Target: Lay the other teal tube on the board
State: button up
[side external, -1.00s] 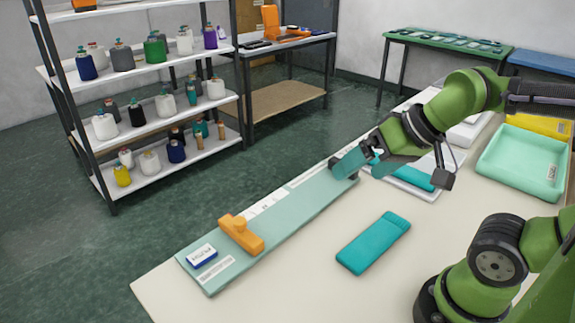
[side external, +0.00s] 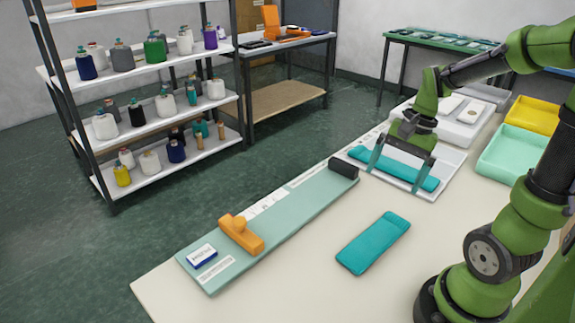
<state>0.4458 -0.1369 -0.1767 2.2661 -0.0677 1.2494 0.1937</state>
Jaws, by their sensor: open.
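A teal tube (side external: 432,184) lies lengthwise on a flat white board (side external: 443,160) at the right. My gripper (side external: 396,178) points down over this tube, with its jaws open and its two fingers spaced along it. I cannot tell whether the fingers touch it. A second teal piece (side external: 373,243), flat and rounded with a narrower far end, lies apart on the table. A long pale teal board (side external: 290,215) runs along the table's far edge, with an orange slider (side external: 240,234) across it and a dark block (side external: 344,168) at its right end.
A blue-and-white box (side external: 201,256) sits on the pale board's near end. A mint tray (side external: 515,160) and a yellow tray (side external: 532,115) stand at the right. A white case (side external: 460,125) is behind the white board. The cream tabletop (side external: 300,285) is clear around the flat teal piece.

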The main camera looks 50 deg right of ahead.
jog(key=d+m+y, duration=0.1)
jog(key=d+m, duration=0.1)
jog(key=m+g, duration=0.1)
jog(key=m, duration=0.1)
send_near(371, 242)
jog(key=shift+y, duration=0.4)
jog(key=x, duration=0.8)
jog(key=shift+d+f, duration=0.15)
jog(key=shift+f, duration=0.2)
jog(key=shift+c, duration=0.2)
jog(key=c, duration=1)
